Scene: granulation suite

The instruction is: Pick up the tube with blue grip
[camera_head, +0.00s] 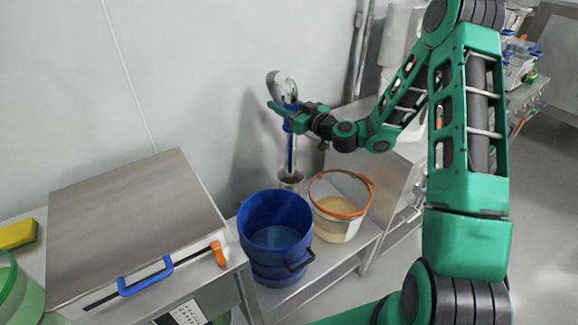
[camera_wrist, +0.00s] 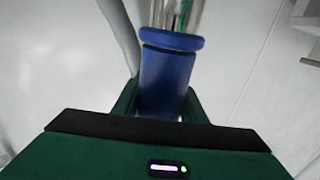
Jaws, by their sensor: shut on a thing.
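The tube with blue grip (camera_wrist: 166,78) fills the middle of the wrist view, its blue part between my gripper's (camera_wrist: 160,108) green fingers and a clear section above it. In the head view my gripper (camera_head: 286,112) is shut on the tube's blue grip (camera_head: 287,125). A grey scoop-like shape (camera_head: 276,84) shows beside the tube's top.
A blue bucket (camera_head: 275,222) and a white bucket with an orange rim (camera_head: 341,205) stand on the bench in front of the cup. A steel lidded machine (camera_head: 135,225) with a blue handle is at left. The wall is close behind my gripper.

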